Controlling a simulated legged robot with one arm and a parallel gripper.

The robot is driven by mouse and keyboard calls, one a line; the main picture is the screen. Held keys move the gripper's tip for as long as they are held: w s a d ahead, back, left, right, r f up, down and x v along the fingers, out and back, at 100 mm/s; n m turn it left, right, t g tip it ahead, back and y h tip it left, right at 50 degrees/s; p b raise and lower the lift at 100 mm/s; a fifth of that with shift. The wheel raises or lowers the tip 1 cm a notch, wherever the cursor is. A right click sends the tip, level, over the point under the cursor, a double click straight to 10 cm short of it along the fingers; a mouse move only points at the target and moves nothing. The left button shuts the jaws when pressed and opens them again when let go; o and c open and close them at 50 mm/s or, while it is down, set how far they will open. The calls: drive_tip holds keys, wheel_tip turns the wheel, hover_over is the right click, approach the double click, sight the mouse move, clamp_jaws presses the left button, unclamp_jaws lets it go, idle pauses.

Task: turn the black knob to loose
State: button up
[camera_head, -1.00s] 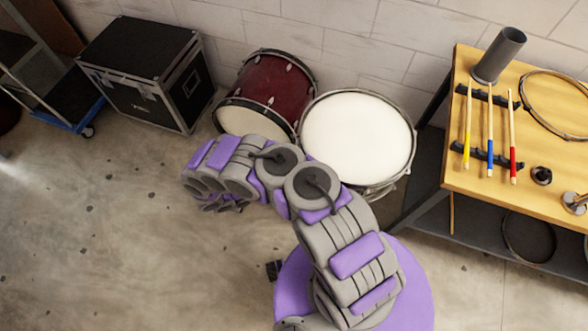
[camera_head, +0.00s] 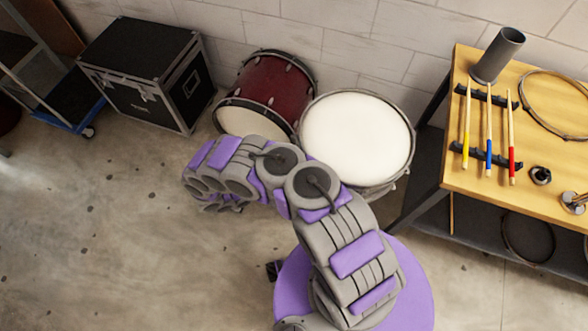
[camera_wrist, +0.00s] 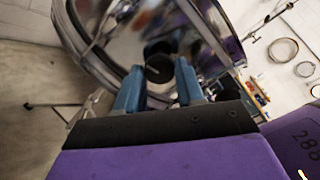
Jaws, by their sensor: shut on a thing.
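In the wrist view a round black knob (camera_wrist: 158,69) sits against the mirror-like shell of a chrome drum (camera_wrist: 108,45). My gripper (camera_wrist: 161,76) has one blue finger on each side of the knob and is shut on it. Which way the knob is turned cannot be read. In the head view a drum with a white top (camera_head: 357,138), probably the same one, stands behind my arm. The knob and my fingers are hidden from that view.
A dark red drum (camera_head: 275,90) stands beside the white-topped drum. A black case (camera_head: 140,70) is at the back left. A wooden bench (camera_head: 463,185) on the right bears drumsticks (camera_head: 489,130), a grey tube (camera_head: 498,56) and a hoop (camera_head: 527,112).

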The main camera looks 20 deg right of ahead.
drive_tip(key=shift+w+a+n, duration=0.1)
drive_tip(key=shift+w+n, duration=0.05)
drive_tip(key=shift+n, duration=0.15)
drive_tip(key=o, duration=0.9)
drive_tip(key=shift+f, duration=0.1)
drive_tip(key=shift+o, duration=0.7)
drive_tip(key=shift+a, duration=0.1)
drive_tip(key=s+a+p, duration=0.1)
drive_tip(key=s+a, duration=0.1)
drive_tip(key=a, duration=1.5)
drive_tip(key=shift+s, duration=0.4)
